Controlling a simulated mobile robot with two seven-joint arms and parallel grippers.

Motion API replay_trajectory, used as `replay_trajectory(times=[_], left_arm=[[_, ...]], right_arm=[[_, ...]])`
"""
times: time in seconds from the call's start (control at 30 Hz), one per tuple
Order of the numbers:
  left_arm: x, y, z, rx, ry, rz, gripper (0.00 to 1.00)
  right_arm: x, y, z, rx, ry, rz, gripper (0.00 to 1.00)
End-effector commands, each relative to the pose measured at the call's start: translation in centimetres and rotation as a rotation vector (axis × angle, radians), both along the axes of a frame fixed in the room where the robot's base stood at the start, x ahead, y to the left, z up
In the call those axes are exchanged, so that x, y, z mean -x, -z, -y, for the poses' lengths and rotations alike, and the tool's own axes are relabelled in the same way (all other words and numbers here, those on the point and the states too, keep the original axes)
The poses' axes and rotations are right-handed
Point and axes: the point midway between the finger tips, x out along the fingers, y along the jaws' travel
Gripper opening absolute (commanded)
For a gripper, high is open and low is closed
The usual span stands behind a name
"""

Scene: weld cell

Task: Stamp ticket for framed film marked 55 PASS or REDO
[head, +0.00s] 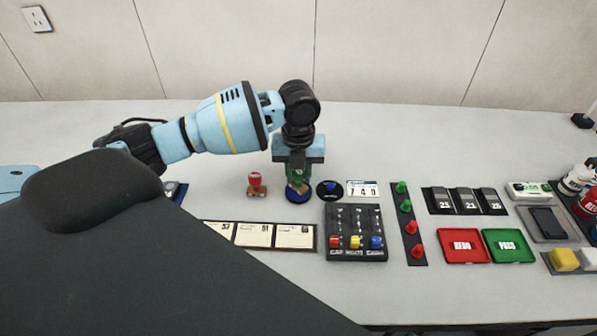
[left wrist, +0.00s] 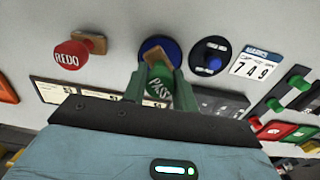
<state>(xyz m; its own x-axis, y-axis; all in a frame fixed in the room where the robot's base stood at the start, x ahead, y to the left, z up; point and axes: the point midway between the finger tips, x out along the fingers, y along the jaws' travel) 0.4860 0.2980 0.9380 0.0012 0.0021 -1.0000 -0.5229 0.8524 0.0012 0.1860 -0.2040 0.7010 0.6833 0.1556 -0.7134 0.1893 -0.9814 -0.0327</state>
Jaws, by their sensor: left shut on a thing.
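My left gripper (head: 297,177) points down and is shut on the green PASS stamp (left wrist: 158,90). The stamp's wooden base (head: 298,188) is over a round blue pad (head: 300,197); I cannot tell whether they touch. The red REDO stamp (head: 256,183) stands just left, and it also shows in the left wrist view (left wrist: 72,55). Cream tickets (head: 292,236) lie in a dark tray in front, partly hidden by my arm. Framed films (head: 465,200) with small number labels sit at the right; I cannot read a 55. My right gripper is not in view.
A black disc with a blue knob (head: 330,188) and a number card (head: 362,188) are close right of the gripper. A switch box (head: 355,245), a strip of green and red knobs (head: 408,235), a REDO tray (head: 464,258) and a PASS tray (head: 530,247) lie further right.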

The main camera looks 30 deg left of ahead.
Motion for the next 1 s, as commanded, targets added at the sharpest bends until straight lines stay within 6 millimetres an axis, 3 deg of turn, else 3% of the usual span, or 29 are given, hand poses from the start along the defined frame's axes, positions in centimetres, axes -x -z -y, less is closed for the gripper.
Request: replay_trajectory(times=[1.0], left_arm=[[0.00, 0.97, 0.02, 0.001, 0.000, -0.001, 0.13]], right_arm=[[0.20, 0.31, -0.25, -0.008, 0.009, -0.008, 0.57]])
